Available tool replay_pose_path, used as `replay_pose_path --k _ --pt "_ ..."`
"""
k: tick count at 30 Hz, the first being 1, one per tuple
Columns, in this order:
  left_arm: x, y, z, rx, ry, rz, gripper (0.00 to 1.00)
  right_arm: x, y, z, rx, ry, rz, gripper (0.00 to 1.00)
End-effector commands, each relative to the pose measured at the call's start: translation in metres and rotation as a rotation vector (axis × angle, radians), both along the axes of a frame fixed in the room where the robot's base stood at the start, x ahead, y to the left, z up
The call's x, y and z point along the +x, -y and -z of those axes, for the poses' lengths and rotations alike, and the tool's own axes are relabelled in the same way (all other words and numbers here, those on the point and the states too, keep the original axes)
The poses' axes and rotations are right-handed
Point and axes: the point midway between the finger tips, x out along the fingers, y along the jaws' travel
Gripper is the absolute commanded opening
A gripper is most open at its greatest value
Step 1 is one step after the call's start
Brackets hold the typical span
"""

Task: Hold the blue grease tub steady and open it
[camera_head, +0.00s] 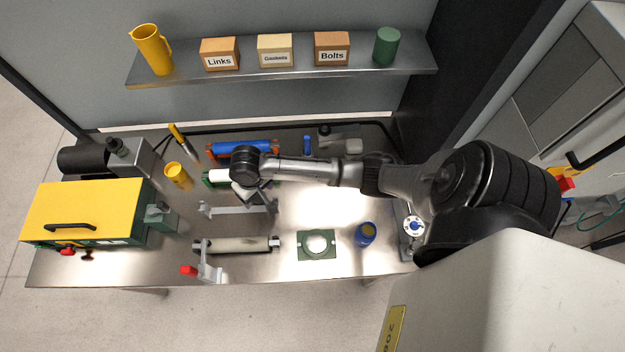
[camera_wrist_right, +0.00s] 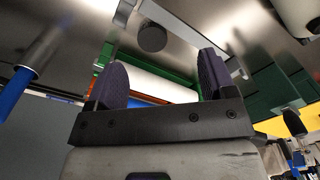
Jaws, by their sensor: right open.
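The blue grease tub (camera_head: 365,235) stands upright near the front right of the steel table, with yellowish marks on it. I cannot tell how its lid sits. My right gripper (camera_head: 243,191) is over the middle left of the table, far to the left of the tub and apart from it. In the right wrist view its two dark fingers (camera_wrist_right: 161,82) are spread open, with nothing held between them. A white roller with green ends (camera_head: 216,177) lies beyond the fingers. The tub is not recognisable in the wrist view. My left gripper is not in view.
A green plate with a round opening (camera_head: 304,252) lies left of the tub. A grey roller on brackets (camera_head: 235,246) and a yellow-topped machine (camera_head: 85,209) stand farther left. A round white-and-blue disc (camera_head: 413,226) is right of the tub. A shelf (camera_head: 290,75) runs behind.

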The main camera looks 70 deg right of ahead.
Motion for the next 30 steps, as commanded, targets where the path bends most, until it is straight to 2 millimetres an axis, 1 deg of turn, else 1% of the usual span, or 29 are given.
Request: replay_pose_path --k 1,4,6,10,12,15,18,21,23,26,29,30 --pt "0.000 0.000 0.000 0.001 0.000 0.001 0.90 -0.023 -0.020 0.010 0.016 0.011 -0.067 0.77" --pt "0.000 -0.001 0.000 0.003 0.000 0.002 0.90 -0.065 -0.051 0.016 0.033 0.067 -0.207 0.77" --pt "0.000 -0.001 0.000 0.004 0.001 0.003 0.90 -0.095 -0.068 0.014 0.035 0.111 -0.291 0.77" --pt "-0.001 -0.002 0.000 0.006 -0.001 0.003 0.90 -0.144 -0.085 0.001 0.019 0.184 -0.407 0.77" --pt "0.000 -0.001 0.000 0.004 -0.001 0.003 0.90 -0.166 -0.089 -0.008 0.002 0.216 -0.449 0.77" --pt "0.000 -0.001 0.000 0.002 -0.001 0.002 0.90 -0.192 -0.089 -0.022 -0.030 0.248 -0.492 0.77" --pt "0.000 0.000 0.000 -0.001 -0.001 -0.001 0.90 -0.209 -0.087 -0.033 -0.059 0.267 -0.519 0.77" --pt "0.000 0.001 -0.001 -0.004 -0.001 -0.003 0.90 -0.219 -0.085 -0.041 -0.079 0.276 -0.535 0.77" --pt "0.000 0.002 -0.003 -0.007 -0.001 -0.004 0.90 -0.222 -0.084 -0.046 -0.088 0.278 -0.541 0.77" --pt "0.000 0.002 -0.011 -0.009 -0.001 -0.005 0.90 -0.224 -0.083 -0.056 -0.093 0.279 -0.545 0.77" --pt "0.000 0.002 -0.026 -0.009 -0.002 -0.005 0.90 -0.224 -0.083 -0.071 -0.093 0.280 -0.546 0.77" --pt "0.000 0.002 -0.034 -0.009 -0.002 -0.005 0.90 -0.224 -0.083 -0.079 -0.093 0.279 -0.545 0.77"
